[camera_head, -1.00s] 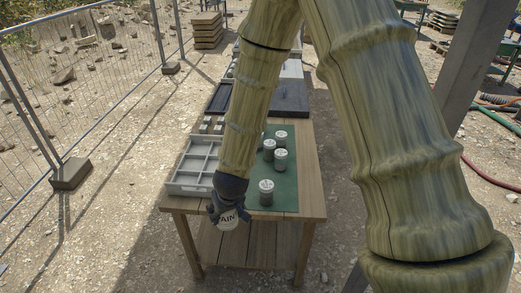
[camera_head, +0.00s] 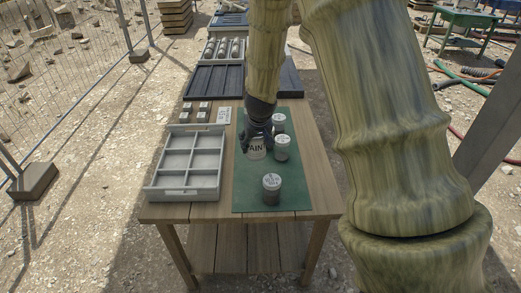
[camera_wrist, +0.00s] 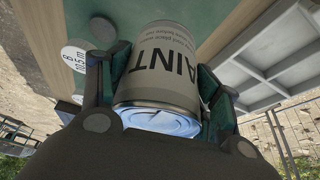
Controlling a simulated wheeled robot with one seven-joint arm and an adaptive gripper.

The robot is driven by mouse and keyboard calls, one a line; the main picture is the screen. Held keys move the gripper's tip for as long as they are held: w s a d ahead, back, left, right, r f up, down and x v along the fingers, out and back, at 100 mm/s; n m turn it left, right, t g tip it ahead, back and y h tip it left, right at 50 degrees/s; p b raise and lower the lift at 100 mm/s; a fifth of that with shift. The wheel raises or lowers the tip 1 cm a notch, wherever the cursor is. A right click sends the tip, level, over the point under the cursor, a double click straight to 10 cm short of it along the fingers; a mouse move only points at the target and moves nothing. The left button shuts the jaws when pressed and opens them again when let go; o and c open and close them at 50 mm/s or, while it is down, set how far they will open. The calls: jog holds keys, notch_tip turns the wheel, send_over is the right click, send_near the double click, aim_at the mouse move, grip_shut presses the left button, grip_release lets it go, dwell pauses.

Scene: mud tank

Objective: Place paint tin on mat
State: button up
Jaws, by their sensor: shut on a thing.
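The paint tin (camera_head: 257,150) is a pale tin with "PAINT" lettering. My gripper (camera_head: 258,137) is shut on it, over the green mat (camera_head: 250,190) on the wooden table. In the wrist view the tin (camera_wrist: 160,70) lies between my two fingers (camera_wrist: 160,88), its blue-white end facing the camera. I cannot tell whether the tin touches the mat. Grey lidded jars stand on the mat: one near the front (camera_head: 272,188), one to the right of the tin (camera_head: 282,148), and one behind (camera_head: 278,122).
A grey divided tray (camera_head: 156,193) stands left of the mat. Dark trays (camera_head: 214,80) stand farther back. The mat's front left part is clear.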

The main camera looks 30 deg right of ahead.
aim_at(261, 143)
jog(key=shift+w+d, duration=0.55)
jog(key=shift+d, duration=0.3)
jog(key=shift+f+b, duration=0.3)
jog(key=shift+f, duration=4.55)
jog(key=o, duration=1.5)
jog(key=shift+c, duration=0.2)
jog(key=v, duration=1.2)
jog(key=shift+s, duration=0.1)
